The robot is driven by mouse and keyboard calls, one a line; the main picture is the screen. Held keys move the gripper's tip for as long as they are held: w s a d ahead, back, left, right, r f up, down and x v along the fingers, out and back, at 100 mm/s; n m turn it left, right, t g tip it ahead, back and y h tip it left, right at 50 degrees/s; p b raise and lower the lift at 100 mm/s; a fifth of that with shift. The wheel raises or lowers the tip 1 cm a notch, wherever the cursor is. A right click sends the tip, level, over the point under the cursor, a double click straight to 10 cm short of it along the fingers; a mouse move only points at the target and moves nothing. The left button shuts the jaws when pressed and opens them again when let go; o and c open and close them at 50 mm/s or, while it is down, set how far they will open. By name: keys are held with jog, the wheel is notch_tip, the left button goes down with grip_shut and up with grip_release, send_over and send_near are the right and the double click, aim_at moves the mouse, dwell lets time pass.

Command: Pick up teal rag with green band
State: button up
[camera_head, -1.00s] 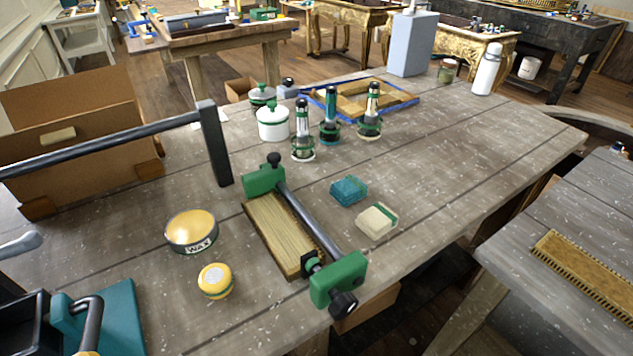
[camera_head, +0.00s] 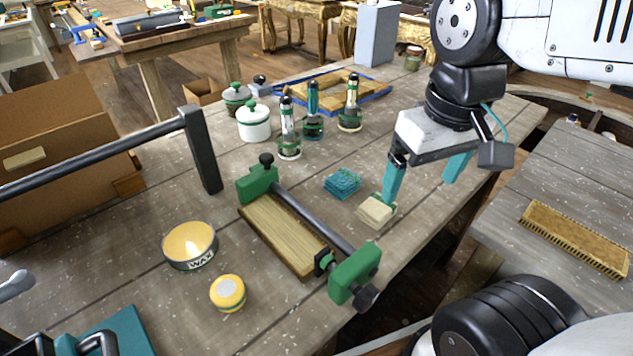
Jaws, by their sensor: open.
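The teal rag (camera_head: 342,182), a small folded stack, lies on the wooden workbench just right of the green clamp; I cannot make out its green band clearly. A cream rag (camera_head: 376,212) with a green band lies to the right of and nearer than the teal one, its band now largely hidden by a finger. My gripper (camera_head: 424,183) is open and empty, with teal fingers. Its left finger is over or beside the cream rag; I cannot tell whether they touch. Its right finger is out by the bench's right edge. The teal rag is left of both fingers.
A green bar clamp (camera_head: 320,220) holding a wood board (camera_head: 282,235) stands left of the rags. Several bottles, including one with a black top (camera_head: 288,130), stand behind them. A wax tin (camera_head: 190,245) and yellow jar (camera_head: 228,292) are at left. A brush (camera_head: 575,238) lies on the right bench.

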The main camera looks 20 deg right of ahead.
jog(key=w+a+f+n, duration=0.1)
jog(key=w+n, duration=0.1)
jog(key=w, duration=0.8)
jog(key=n+g, duration=0.1)
jog(key=n, duration=0.1)
send_near(341, 177)
jog(key=shift+s+d, duration=0.1)
jog(key=shift+s, duration=0.45)
jog(key=f, duration=0.5)
jog(key=w+f, duration=0.1)
jog(key=f, duration=0.1)
jog(key=shift+w+f, duration=0.15)
jog(key=shift+f, duration=0.7)
jog(key=c, duration=1.1)
